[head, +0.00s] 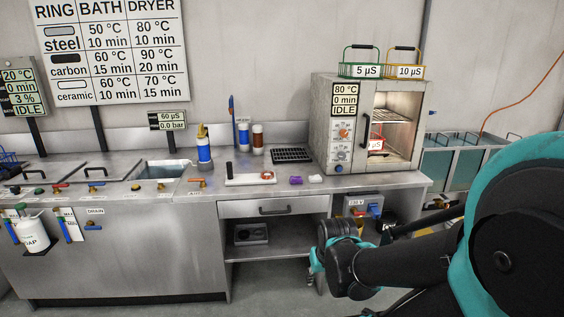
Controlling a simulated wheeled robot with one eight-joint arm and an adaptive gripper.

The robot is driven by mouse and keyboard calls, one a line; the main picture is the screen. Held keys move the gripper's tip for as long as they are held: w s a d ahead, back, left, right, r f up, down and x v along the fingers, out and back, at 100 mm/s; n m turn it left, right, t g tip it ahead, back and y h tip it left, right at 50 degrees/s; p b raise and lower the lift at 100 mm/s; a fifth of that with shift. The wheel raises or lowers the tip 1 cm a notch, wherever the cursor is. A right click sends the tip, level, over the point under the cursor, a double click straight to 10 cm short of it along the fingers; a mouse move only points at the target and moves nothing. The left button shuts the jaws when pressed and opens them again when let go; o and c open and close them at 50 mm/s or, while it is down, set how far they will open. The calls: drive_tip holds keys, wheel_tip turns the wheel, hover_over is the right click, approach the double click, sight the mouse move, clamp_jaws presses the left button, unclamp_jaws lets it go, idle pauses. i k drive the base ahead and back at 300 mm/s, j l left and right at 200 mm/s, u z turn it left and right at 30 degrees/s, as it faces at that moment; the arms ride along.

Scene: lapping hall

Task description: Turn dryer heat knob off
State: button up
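The dryer (323,103) is a grey metal box on the right part of the bench. Its display (345,99) reads 80 °C, 0 min, IDLE. Below it is a dial with an orange-red knob (343,133), then a second dial (341,153) and a blue round knob (339,169). The labels and pointer positions are too small to read, so I cannot tell which is heat or its setting. The chamber is lit inside, behind a dark handle (366,131). The end of my arm, with my gripper (338,243), is low in front of the bench, apart from the dryer. Its fingers are not clear.
A green basket (360,69) and a yellow basket (405,71) stand on the dryer. A black rack (292,155), a purple item (296,180) and a white item (315,178) lie left of it. My arm fills the lower right.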

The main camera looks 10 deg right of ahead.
sight(344, 133)
drive_tip(key=i+j+z, duration=0.2)
drive_tip(key=i+z, duration=0.15)
drive_tip(key=i+j+z, duration=0.7)
